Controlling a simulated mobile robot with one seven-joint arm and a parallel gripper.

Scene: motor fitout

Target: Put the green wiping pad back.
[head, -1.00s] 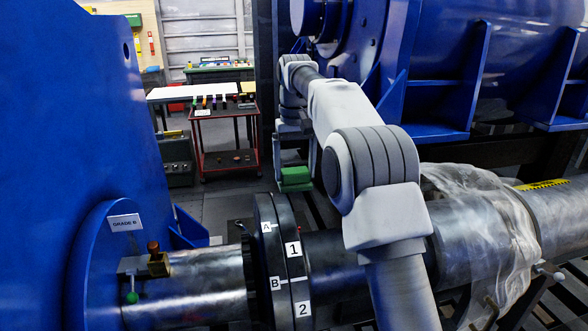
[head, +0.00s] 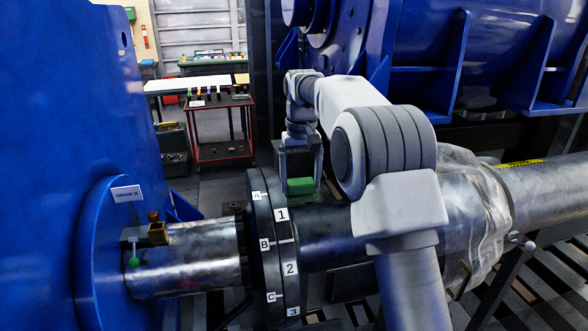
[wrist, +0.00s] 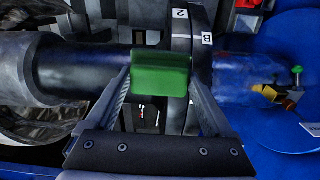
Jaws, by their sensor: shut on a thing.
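The green wiping pad (head: 300,186) is held in my gripper (head: 300,172), just behind and above the shaft, to the right of the black coupling flange (head: 262,230). In the wrist view the green pad (wrist: 161,74) sits between the two fingers of my gripper (wrist: 160,88), which are shut on it. The pad lies across the view of the shaft and the flange edge there. Whether the pad touches the shaft cannot be told.
A blue housing (head: 70,150) stands at left, with a small brass block (head: 158,234) on the shaft beside it. Plastic wrap (head: 470,215) covers the shaft at right. A red-framed cart (head: 222,152) and a white-topped table (head: 180,84) stand behind. Blue machinery (head: 500,50) fills the back right.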

